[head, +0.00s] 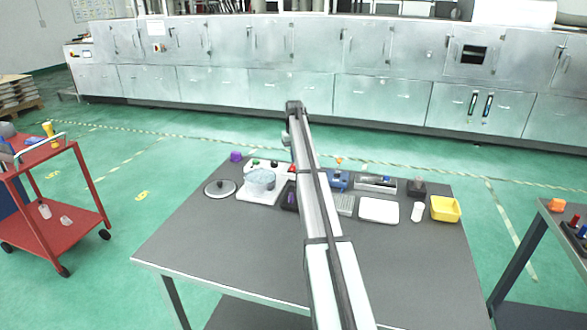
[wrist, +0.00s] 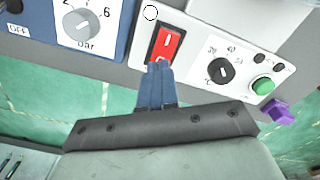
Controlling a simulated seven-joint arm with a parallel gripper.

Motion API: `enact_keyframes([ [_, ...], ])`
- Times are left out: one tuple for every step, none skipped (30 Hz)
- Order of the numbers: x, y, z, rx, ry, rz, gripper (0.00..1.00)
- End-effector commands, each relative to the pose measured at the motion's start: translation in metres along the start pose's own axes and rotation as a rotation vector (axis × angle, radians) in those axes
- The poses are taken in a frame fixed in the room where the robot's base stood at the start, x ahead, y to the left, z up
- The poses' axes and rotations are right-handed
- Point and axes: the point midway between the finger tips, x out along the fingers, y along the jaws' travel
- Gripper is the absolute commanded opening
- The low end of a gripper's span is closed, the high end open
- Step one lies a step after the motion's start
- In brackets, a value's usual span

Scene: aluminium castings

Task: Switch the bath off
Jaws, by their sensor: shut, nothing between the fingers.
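A white control panel (wrist: 207,50) fills the upper middle of the wrist view. On it are a red rocker switch (wrist: 166,43) marked with a white bar, a black temperature dial (wrist: 220,71) marked in °C and a green button (wrist: 262,86). My gripper (wrist: 160,66) is shut and empty. Its blue fingertips overlap the lower end of the rocker, hiding part of it; I cannot tell whether they touch. In the head view the white unit (head: 262,164) stands at the back of the grey table, partly behind my arm. My gripper's fingertips are hidden there.
A blue unit (wrist: 62,42) with a bar dial stands left of the panel in the wrist view. A purple block (wrist: 277,112) is at right.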

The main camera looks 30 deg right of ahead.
Motion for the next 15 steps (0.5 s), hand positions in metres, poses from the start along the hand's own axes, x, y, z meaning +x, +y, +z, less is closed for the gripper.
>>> enact_keyframes([
  [0.0002,0.0000,0.0000,0.000,0.000,0.000,0.00],
  [0.0003,0.0000,0.0000,0.000,0.000,0.000,0.00],
  [0.0006,0.0000,0.0000,0.000,0.000,0.000,0.00],
  [0.0008,0.0000,0.0000,0.000,0.000,0.000,0.00],
  [0.0011,0.0000,0.0000,0.000,0.000,0.000,0.00],
  [0.0015,0.0000,0.0000,0.000,0.000,0.000,0.00],
  [0.0018,0.0000,0.0000,0.000,0.000,0.000,0.00],
  [0.0022,0.0000,0.0000,0.000,0.000,0.000,0.00],
  [0.0027,0.0000,0.0001,0.000,0.000,0.000,0.00],
  [0.0030,0.0000,0.0001,0.000,0.000,0.000,0.00],
  [0.0034,0.0000,0.0001,0.000,0.000,0.000,0.00],
  [0.0038,0.0000,0.0001,0.000,0.000,0.000,0.00],
  [0.0042,0.0000,0.0001,0.000,0.000,0.000,0.00],
  [0.0045,0.0000,0.0001,0.000,0.000,0.000,0.00],
  [0.0050,0.0000,0.0001,0.000,0.000,0.000,0.00],
])
